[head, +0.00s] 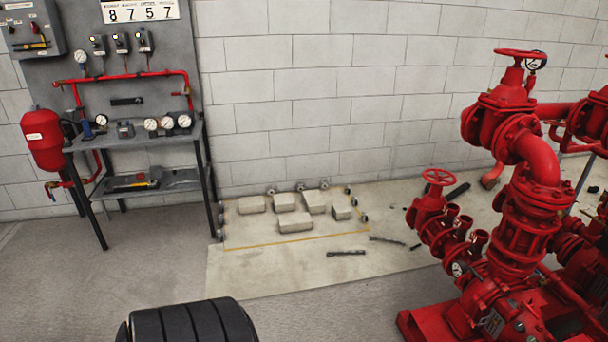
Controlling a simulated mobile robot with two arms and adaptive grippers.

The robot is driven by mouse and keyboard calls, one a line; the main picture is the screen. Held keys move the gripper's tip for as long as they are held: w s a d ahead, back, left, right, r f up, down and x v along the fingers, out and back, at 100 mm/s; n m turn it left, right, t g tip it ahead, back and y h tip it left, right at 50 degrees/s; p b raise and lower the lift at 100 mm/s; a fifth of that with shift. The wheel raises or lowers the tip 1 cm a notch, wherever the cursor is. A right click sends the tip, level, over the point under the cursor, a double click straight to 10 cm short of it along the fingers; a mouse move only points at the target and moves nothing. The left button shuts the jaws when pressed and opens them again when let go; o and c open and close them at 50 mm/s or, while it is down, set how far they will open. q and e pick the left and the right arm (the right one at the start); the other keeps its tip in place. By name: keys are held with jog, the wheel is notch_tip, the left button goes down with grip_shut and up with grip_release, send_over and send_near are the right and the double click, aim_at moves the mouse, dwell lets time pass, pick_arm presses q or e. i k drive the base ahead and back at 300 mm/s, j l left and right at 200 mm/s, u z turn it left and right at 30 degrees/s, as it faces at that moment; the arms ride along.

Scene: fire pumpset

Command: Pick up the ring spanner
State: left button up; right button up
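I cannot tell for sure which thing is the ring spanner. A long thin dark tool (346,253) lies on the pale floor slab in front of the yellow line. A second thin dark tool (387,240) lies to its right, nearer the red pump. Both are too small to tell their end shapes. Another dark bar-like item (127,101) is on the grey panel above the bench. Neither of my grippers shows in the head view.
A grey bench (190,135) with gauges stands at the left against the block wall. Several pale blocks (295,222) sit on the slab (250,280). Red pump pipework (515,200) fills the right. A black ribbed object (190,322) is at the bottom. Grey floor at left is clear.

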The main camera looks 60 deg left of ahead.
aim_at(355, 251)
jog(key=i+j+u, duration=0.2)
jog(key=j+u, duration=0.25)
jog(key=i+j+u, duration=0.2)
jog(key=u, duration=0.2)
jog(key=i+j+u, duration=0.25)
jog(key=u, duration=0.2)
jog(key=i+j, duration=0.2)
jog(key=i, duration=0.2)
jog(key=i+j+u, duration=0.1)
jog(key=i, duration=0.3)
jog(key=i+j, duration=0.25)
jog(key=i, duration=0.15)
jog(key=z, duration=2.9)
